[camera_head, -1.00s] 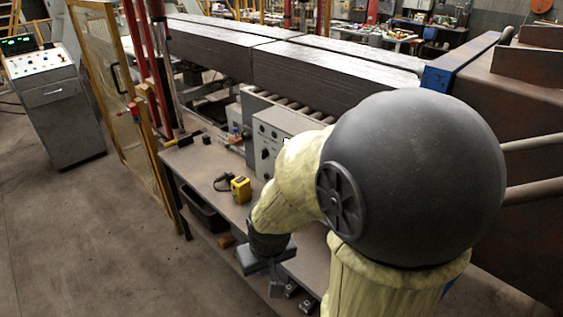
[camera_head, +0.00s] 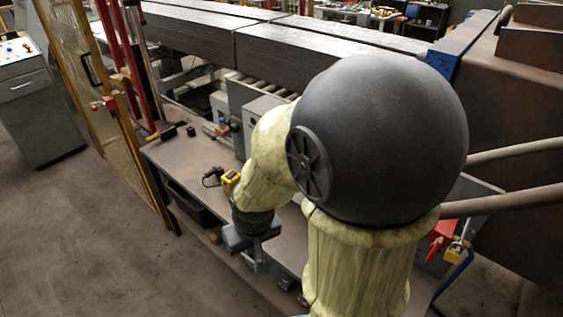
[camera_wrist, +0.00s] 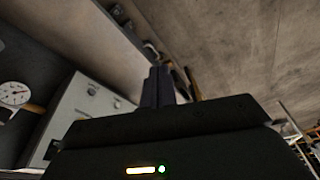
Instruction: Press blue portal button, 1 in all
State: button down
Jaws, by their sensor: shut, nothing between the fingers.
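I cannot make out a blue portal button for certain. A grey control console (camera_head: 35,105) stands at the far left in the head view, with small coloured buttons on its sloped top, cut by the picture edge. My gripper (camera_head: 262,267) is low over the front edge of the workbench (camera_head: 190,150), far to the right of the console. In the wrist view my gripper (camera_wrist: 160,85) shows its dark fingers together with nothing between them.
A yellow mesh fence (camera_head: 95,90) with a red handle stands between console and bench. A yellow tool (camera_head: 230,182) lies on the bench beside my arm. Open concrete floor (camera_head: 90,240) fills the lower left. Dark stacked beams (camera_head: 290,55) lie behind. The wrist view shows a round white gauge (camera_wrist: 14,93).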

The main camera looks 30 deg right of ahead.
jog(key=w+d+f+m+t+h, duration=0.25)
jog(key=w+d+f+h, duration=0.25)
jog(key=w+d+f, duration=0.65)
jog(key=w+d+f+t+h, duration=0.2)
jog(key=w+d+t+h, duration=0.1)
jog(key=w+d, duration=0.15)
jog(key=w+a+r+n+t+y, duration=0.1)
jog(key=w+a+r+n+t, duration=0.2)
jog(key=w+r+n+t, duration=0.3)
jog(key=shift+w+a+r+n+t, duration=0.2)
jog(key=shift+w+a+n+t, duration=0.1)
jog(key=shift+w+n+t, duration=0.5)
jog(key=shift+w+d, duration=0.1)
jog(key=w+d, duration=0.3)
jog(key=d, duration=0.5)
jog(key=shift+d, duration=0.1)
dwell(0.9)
